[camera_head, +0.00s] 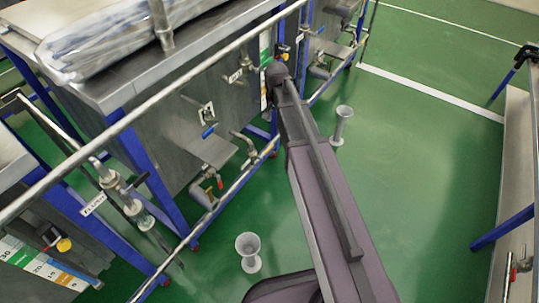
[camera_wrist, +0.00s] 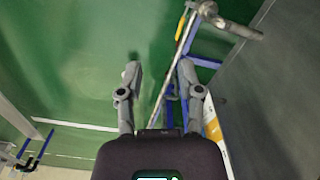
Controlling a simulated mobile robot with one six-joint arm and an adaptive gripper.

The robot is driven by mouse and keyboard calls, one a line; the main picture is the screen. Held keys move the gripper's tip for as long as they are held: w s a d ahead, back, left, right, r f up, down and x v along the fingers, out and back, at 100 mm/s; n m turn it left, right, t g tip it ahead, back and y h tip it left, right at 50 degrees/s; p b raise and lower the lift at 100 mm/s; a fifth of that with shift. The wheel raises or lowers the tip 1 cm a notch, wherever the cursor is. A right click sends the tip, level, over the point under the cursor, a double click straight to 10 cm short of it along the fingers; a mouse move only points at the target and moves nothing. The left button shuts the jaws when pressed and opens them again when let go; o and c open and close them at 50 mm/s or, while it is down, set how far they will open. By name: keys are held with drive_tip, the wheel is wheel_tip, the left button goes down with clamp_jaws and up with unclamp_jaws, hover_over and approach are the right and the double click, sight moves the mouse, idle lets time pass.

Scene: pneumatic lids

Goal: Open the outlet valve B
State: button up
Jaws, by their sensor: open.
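Outlet valve B cannot be told for certain. In the head view a small label (camera_head: 235,76), too small to read surely, sits on the tank wall left of my arm. A grey metal pipe fitting (camera_wrist: 230,23) juts from the tank wall, ahead and right of the fingers.
A long metal rail (camera_head: 120,124) runs along the front of the steel tanks, between them and the aisle. Grey funnel-shaped stands (camera_head: 249,252) (camera_head: 342,125) stand on the green floor. A bench (camera_head: 515,170) with blue legs is at the right. The aisle floor is otherwise clear.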

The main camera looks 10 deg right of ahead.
sight(270, 148)
drive_tip(key=w+f+m+b, duration=0.3)
drive_tip(key=w+f+b, duration=0.7)
drive_tip(key=f+b, duration=0.3)
drive_tip(key=shift+w+f, duration=0.15)
drive_tip(key=shift+f, duration=0.5)
drive_tip(key=shift+f, duration=0.15)
wheel_tip(270, 148, down, 14)
drive_tip(key=b, duration=1.3)
drive_tip(key=shift+r+b, duration=0.25)
drive_tip(key=shift+b, duration=0.15)
drive_tip(key=shift+c, duration=0.2)
clamp_jaws()
